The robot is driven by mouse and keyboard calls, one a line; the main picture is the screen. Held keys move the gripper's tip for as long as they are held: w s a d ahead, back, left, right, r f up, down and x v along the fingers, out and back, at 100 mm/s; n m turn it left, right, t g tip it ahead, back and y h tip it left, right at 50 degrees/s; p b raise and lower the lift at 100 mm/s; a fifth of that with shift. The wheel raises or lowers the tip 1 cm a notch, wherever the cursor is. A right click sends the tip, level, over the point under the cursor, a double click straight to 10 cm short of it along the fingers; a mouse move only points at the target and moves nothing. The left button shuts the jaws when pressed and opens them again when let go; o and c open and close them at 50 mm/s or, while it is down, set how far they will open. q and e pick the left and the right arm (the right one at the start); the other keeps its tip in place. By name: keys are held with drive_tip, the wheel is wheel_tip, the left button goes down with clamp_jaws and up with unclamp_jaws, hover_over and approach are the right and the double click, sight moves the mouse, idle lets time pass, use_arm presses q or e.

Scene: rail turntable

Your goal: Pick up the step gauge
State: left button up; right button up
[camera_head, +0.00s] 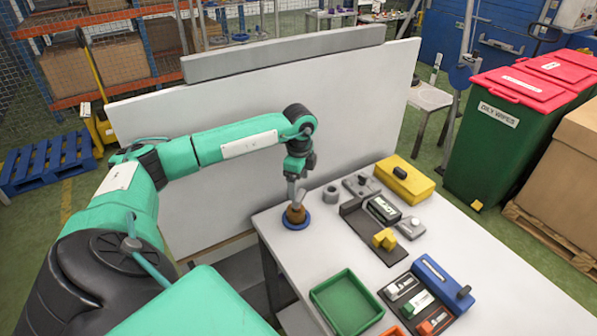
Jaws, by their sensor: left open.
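A small yellow stepped block (384,238), which looks like the step gauge, sits on the dark grey angled plate (372,241) on the table. My left gripper (296,197) points down at the table's far left corner, well to the left of the yellow block. It is just above a brown piece (296,214) on a round blue base (296,224). Its jaws are open, and I cannot tell whether they touch the brown piece. My right gripper is not in view.
The pale table (480,275) holds a green tray (346,303), a blue tool case (442,283), a yellow box (404,180), a grey ring (330,194) and a dark label-bearing block (384,208). A white panel (250,90) stands behind. The table's right side is clear.

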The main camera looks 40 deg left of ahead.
sight(298, 194)
use_arm(q)
drive_tip(key=shift+f, duration=0.55)
drive_tip(key=shift+f+p, duration=0.25)
drive_tip(key=shift+p, duration=0.15)
drive_tip(key=f+p, duration=0.1)
drive_tip(key=f, duration=0.1)
drive_tip(key=f+p, duration=0.1)
drive_tip(key=f, duration=0.1)
drive_tip(key=shift+w+a, duration=0.15)
drive_tip(key=shift+a, duration=0.05)
drive_tip(key=shift+f, duration=0.4)
drive_tip(key=c, duration=1.1)
